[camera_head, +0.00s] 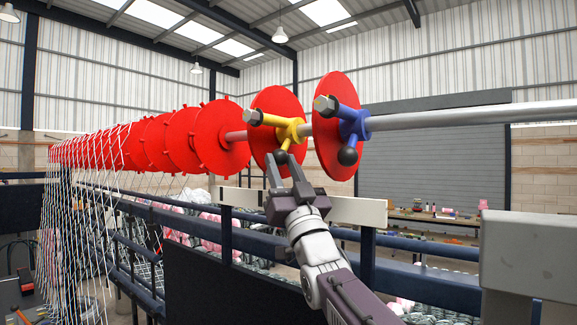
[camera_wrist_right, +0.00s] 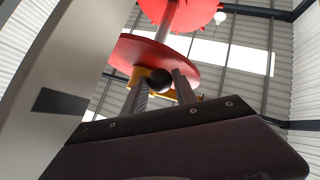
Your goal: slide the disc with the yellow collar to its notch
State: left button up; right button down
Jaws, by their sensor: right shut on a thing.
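The red disc (camera_head: 270,103) with the yellow collar (camera_head: 291,131) stands upright on the horizontal metal shaft (camera_head: 470,115). A black ball knob (camera_head: 281,157) hangs below the collar, which also has a grey hex-headed bolt. My right gripper (camera_head: 286,166) reaches up from below and is shut on the knob. In the right wrist view the knob (camera_wrist_right: 160,80) sits between the two fingers, with the red disc (camera_wrist_right: 160,50) beyond and yellow parts partly hidden behind them. I cannot make out the notch. My left gripper is in neither view.
Another red disc (camera_head: 334,88) with a blue collar (camera_head: 352,124) stands close on the right. Several red discs (camera_head: 215,135) line the shaft to the left, with threads (camera_head: 85,210) hanging at the far left. Bare shaft (camera_head: 237,136) shows between the yellow-collared disc and its left neighbour.

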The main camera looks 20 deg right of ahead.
aim_at(265, 168)
jog(key=w+a, duration=0.2)
jog(key=w+a+p, duration=0.1)
jog(key=shift+w+r, duration=0.25)
jog(key=shift+w, duration=0.1)
jog(key=shift+w+a+f, duration=0.1)
jog(key=shift+w+a, duration=0.1)
jog(key=shift+w, duration=0.05)
jog(key=shift+s, duration=0.1)
jog(key=c, duration=1.3)
grip_release()
jog(key=shift+d, duration=0.1)
jog(key=shift+o, duration=0.2)
jog(key=shift+s, duration=0.15)
